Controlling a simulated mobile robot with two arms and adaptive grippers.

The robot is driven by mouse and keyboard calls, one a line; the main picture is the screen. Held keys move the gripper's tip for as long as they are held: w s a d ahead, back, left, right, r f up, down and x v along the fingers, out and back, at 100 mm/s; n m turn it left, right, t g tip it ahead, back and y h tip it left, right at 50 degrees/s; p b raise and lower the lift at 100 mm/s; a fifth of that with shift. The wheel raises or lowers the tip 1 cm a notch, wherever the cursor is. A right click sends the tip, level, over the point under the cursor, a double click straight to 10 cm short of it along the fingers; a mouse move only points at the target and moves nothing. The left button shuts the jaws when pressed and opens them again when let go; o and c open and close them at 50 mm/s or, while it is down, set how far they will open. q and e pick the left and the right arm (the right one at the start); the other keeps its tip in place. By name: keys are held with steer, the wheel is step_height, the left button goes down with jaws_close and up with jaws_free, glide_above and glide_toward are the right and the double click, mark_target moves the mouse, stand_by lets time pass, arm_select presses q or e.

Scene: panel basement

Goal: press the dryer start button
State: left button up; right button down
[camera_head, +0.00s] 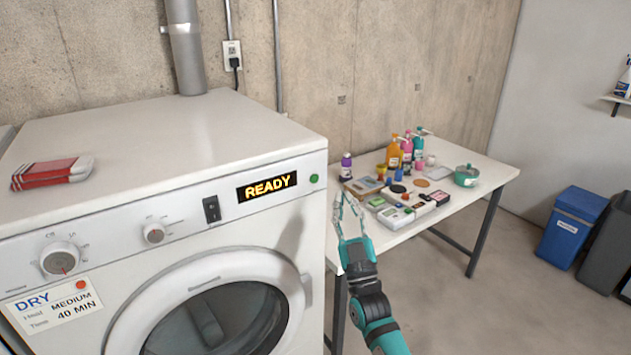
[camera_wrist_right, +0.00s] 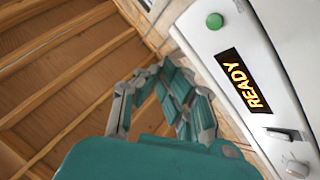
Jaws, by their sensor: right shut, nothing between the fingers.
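The white dryer (camera_head: 170,140) stands at the left in the head view. A round green button (camera_head: 314,178) sits at the right end of its panel, beside a display (camera_head: 266,187) that reads READY. In the right wrist view the green button (camera_wrist_right: 215,21) is at the top, above the same display (camera_wrist_right: 243,81). My right gripper (camera_head: 345,203) is shut and empty, pointing up just right of the dryer's front corner. It is apart from the button in the head view. In the right wrist view its fingers (camera_wrist_right: 170,80) are left of the panel. My left gripper is not in view.
The panel also has a black rocker switch (camera_head: 211,209) and two knobs (camera_head: 60,258), with a note (camera_head: 58,304) reading DRY, MEDIUM, 40 MIN. A table (camera_head: 480,190) with bottles and boxes stands behind my right gripper.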

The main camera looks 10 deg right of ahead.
mark_target(314, 179)
steer(key=shift+w+a+b, duration=0.45)
steer(key=shift+w+b, duration=0.35)
steer(key=shift+w, duration=0.45)
steer(key=shift+w+a+b, duration=0.45)
steer(key=shift+w+b, duration=0.35)
steer(key=shift+w, duration=0.4)
steer(key=shift+w+a+b, duration=0.45)
steer(key=shift+w+b, duration=0.35)
steer(key=shift+w, duration=0.45)
steer(key=shift+f, duration=0.1)
steer(key=shift+w+a+b, duration=0.15)
steer(key=shift+w+b, duration=0.25)
